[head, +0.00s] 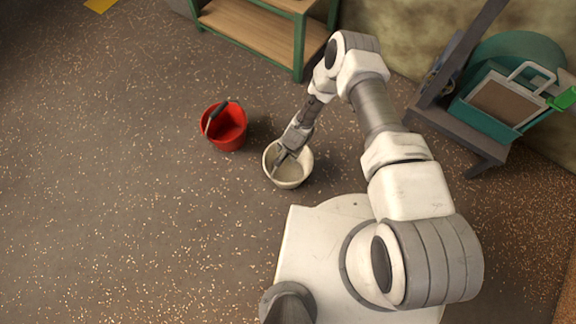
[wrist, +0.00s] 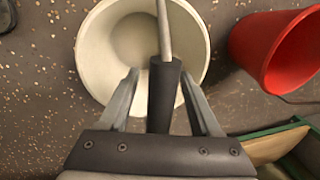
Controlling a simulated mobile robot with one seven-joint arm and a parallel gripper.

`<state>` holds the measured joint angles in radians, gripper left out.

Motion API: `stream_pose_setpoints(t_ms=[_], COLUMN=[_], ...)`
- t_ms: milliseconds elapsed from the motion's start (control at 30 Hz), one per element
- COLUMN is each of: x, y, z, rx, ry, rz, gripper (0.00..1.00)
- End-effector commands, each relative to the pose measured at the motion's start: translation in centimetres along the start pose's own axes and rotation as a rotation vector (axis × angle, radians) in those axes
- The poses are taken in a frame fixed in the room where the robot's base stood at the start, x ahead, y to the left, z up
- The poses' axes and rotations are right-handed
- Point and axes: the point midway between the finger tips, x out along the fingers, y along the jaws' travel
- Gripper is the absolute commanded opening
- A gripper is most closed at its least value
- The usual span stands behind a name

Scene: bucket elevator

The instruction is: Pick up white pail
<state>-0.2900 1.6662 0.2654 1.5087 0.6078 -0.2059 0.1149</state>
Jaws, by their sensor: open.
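The white pail (head: 293,177) stands upright on the floor just in front of my base in the head view. It also fills the upper middle of the wrist view (wrist: 98,55). Its handle is raised, and the dark grip (wrist: 164,95) lies between my two fingers in the wrist view. My gripper (head: 283,160) is open over the pail's mouth. A gap shows between each finger and the grip, so the fingers do not look closed on it. The fingers hide part of the pail's inside in the head view.
A red pail (head: 228,135) with a dark handle grip stands close by, up and left of the white one. A green-framed wooden bench (head: 262,38) is at the back. A teal machine with a grey frame (head: 487,120) stands at right. The floor at left is clear.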

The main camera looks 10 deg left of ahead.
Motion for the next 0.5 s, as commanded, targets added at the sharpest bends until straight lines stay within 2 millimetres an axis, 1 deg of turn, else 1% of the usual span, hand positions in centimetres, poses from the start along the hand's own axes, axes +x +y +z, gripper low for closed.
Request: stream_pose_setpoints(t_ms=[400,467,500], x=[0.14,0.14,0.14], y=[0.03,0.03,0.03], z=[0.00,0.00,0.00], rx=[0.000,0.000,0.000], ry=[0.000,0.000,0.000], rz=[0.000,0.000,0.000], gripper=[0.64,0.54,0.46])
